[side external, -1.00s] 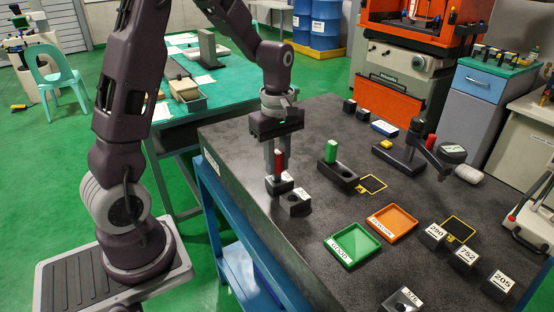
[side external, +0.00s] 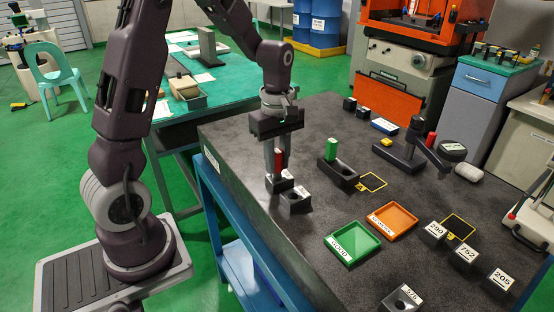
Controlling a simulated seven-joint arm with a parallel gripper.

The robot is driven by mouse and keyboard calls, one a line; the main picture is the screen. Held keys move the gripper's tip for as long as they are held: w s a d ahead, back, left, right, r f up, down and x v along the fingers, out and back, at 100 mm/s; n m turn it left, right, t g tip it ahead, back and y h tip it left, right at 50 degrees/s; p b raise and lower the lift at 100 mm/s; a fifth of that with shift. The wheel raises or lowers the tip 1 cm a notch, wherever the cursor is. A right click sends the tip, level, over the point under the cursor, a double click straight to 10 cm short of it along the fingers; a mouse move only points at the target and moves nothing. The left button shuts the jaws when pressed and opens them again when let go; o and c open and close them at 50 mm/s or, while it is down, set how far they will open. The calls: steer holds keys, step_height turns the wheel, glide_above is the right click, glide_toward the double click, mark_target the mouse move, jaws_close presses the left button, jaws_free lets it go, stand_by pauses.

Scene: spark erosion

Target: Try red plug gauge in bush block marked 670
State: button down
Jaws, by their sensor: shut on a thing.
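My gripper (side external: 277,171) points down over the left part of the dark table, shut on the red plug gauge (side external: 278,160). The red handle shows between the fingers; its lower end is hidden. Directly beneath is a dark block (side external: 272,186) with a white label, partly covered by the fingers. I cannot tell whether the gauge is inside its hole. A second dark bush block (side external: 295,205) stands just in front, nearly touching it, its label too small to read. Another bush block (side external: 400,302) at the front edge has an unclear number. Blocks 290 (side external: 433,235), 752 (side external: 461,259) and 205 (side external: 495,285) stand at right.
A green gauge (side external: 331,149) stands in a dark holder (side external: 341,176) right of my gripper. A green tray (side external: 352,261) and an orange tray (side external: 410,222) lie mid-table. A dark stand with an arm (side external: 402,157) is farther back. Table between the blocks and trays is clear.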

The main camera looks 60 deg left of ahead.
steer(key=shift+r, duration=0.15)
steer(key=shift+r, duration=2.4)
